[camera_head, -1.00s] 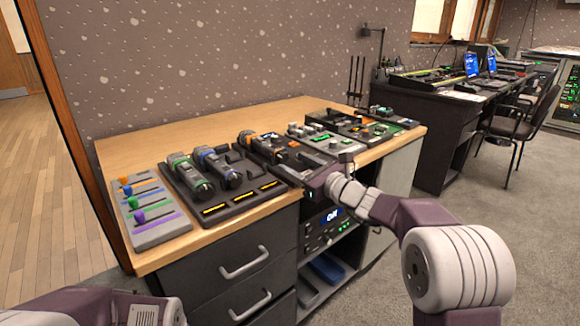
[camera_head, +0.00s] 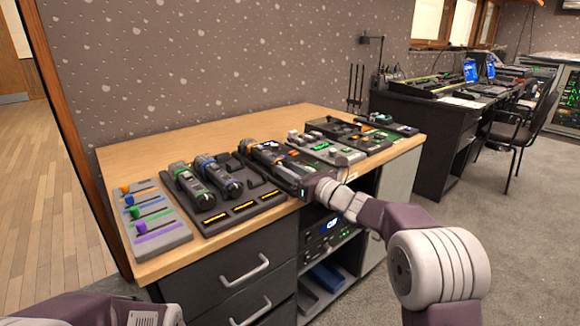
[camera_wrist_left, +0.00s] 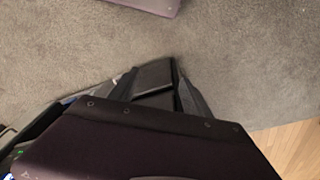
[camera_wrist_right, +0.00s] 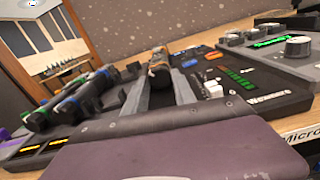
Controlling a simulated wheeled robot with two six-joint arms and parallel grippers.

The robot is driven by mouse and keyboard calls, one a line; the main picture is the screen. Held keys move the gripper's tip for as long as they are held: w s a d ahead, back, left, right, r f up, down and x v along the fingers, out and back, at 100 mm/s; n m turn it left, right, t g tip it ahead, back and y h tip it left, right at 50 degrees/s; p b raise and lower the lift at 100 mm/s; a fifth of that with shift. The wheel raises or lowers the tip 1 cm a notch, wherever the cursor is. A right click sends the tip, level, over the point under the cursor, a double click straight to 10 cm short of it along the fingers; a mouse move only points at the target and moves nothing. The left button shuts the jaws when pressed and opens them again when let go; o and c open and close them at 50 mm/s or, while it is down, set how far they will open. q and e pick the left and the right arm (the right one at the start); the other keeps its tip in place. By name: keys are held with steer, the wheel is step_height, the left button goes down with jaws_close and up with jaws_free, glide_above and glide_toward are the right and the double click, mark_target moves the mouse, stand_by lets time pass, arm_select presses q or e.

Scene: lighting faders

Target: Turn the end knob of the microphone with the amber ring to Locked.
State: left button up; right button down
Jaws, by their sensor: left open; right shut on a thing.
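The microphone with the amber ring (camera_head: 258,149) lies on the desk, right of the green-ringed microphone (camera_head: 195,185) and the blue-ringed microphone (camera_head: 219,175). My right gripper (camera_head: 284,172) reaches it from the front right. In the right wrist view the amber-ringed microphone (camera_wrist_right: 158,68) stands out between the two grey fingers (camera_wrist_right: 158,84), which are shut on its near end. The end knob and its marking are hidden by the fingers. My left gripper (camera_wrist_left: 154,80) is open over the carpet, low and away from the desk; only its arm shows in the head view.
A fader panel (camera_head: 172,236) with coloured sliders lies at the desk's left end. Control boxes (camera_head: 330,149) stand right of the amber-ringed microphone. Drawers with handles (camera_head: 246,271) and an open shelf are below. The desk's back left is clear.

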steer(key=shift+r+m, duration=0.1)
steer(key=shift+m, duration=0.3)
arm_select(q)
steer(key=shift+r, duration=0.25)
arm_select(e)
steer(key=c, duration=1)
jaws_free()
arm_select(q)
step_height(320, 180, up, 2)
steer(key=shift+r+p, duration=0.1)
steer(key=shift+p, duration=0.9)
arm_select(e)
steer(key=v, duration=0.9)
